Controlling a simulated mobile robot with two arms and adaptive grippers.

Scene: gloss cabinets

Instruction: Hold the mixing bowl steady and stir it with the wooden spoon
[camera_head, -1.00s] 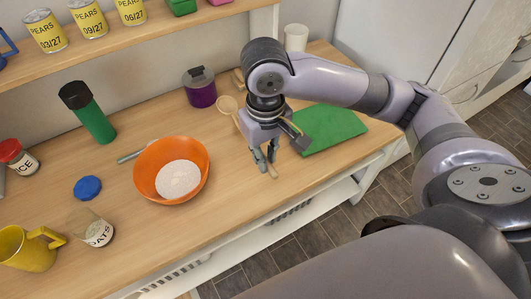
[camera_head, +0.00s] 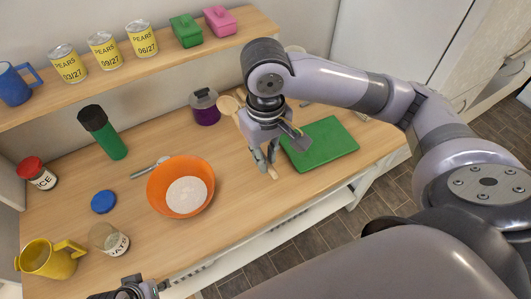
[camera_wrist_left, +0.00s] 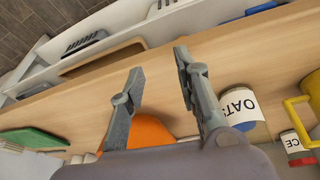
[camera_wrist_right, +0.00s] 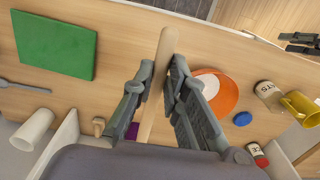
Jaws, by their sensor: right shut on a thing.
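The orange mixing bowl (camera_head: 154,192) stands on the wooden counter with white powder (camera_head: 187,195) in it. It shows partly in the left wrist view (camera_wrist_left: 150,133). My right gripper (camera_head: 267,166), right of the bowl, is shut on the wooden spoon (camera_head: 229,104). In the right wrist view the spoon's handle (camera_wrist_right: 156,85) runs between the fingers. The spoon's round end points towards the wall. My left gripper (camera_wrist_left: 158,65) is open and empty near the counter's front edge. It shows only partly at the bottom of the head view (camera_head: 136,290).
An oats jar (camera_head: 109,239) and yellow jug (camera_head: 50,259) stand left of the bowl. A green board (camera_head: 322,145) lies right, a purple jar (camera_head: 205,107) behind.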

